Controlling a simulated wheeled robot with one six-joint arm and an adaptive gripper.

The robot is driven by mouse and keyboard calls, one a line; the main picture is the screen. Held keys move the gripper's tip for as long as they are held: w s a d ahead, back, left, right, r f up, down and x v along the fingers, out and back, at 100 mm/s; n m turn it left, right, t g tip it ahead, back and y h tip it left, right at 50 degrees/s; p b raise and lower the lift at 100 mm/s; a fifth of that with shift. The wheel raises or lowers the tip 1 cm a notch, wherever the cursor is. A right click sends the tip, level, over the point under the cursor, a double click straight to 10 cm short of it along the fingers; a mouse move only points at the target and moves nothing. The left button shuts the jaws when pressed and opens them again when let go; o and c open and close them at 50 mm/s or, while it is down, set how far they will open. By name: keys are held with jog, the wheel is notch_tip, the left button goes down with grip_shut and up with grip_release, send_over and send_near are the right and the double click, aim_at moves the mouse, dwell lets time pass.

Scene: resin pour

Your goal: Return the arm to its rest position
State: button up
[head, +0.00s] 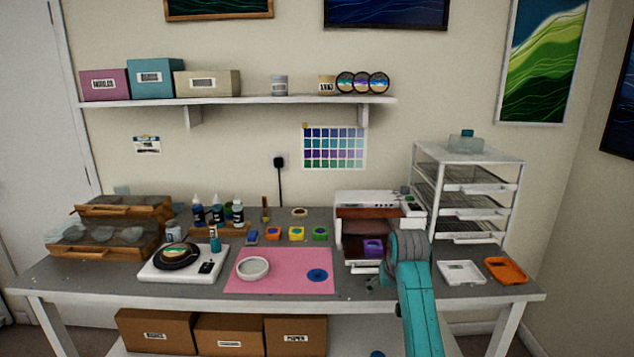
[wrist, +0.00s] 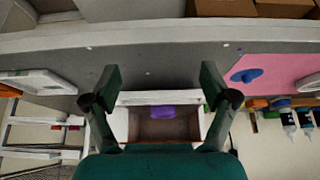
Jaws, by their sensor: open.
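My teal arm reaches over the right half of the workbench in the head view, toward a white machine with an open brown front (head: 350,227). My gripper (wrist: 160,84) shows in the wrist view with its two dark green fingers wide apart and nothing between them. Beyond the fingers is the machine's white-edged opening (wrist: 160,98). A purple block-like item (head: 373,247) sits in that opening; it also shows in the wrist view (wrist: 150,112). In the head view my arm hides most of my gripper and part of the machine's right side.
A pink mat (head: 290,287) holds a white round dish (head: 253,268) and a blue piece (head: 317,275). A white tray (head: 461,272) and an orange tray (head: 507,270) lie right of my arm. A white drawer rack (head: 468,152) stands behind them. A scale (head: 158,272) stands left.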

jog(key=s+f+t, duration=0.1)
jog(key=s+f, duration=0.2)
jog(key=f, duration=0.4)
jog(key=s+f, duration=0.3)
jog(key=f, duration=0.3)
jog(key=s+f+t, duration=0.2)
jog(key=s+f, duration=0.6)
jog(key=s, duration=0.4)
jog(key=s+f+t, duration=0.1)
jog(key=s+f, duration=0.7)
jog(key=s, duration=0.4)
jog(key=s+r+t, duration=0.1)
jog(key=s+r, duration=0.1)
jog(key=s, duration=0.9)
jog(key=s+r+t, duration=0.2)
jog(key=s+r, duration=0.1)
jog(key=s, duration=0.8)
jog(key=s+r+t, duration=0.2)
jog(key=s+r, duration=1.2)
jog(key=r, duration=0.1)
jog(key=shift+r, duration=0.1)
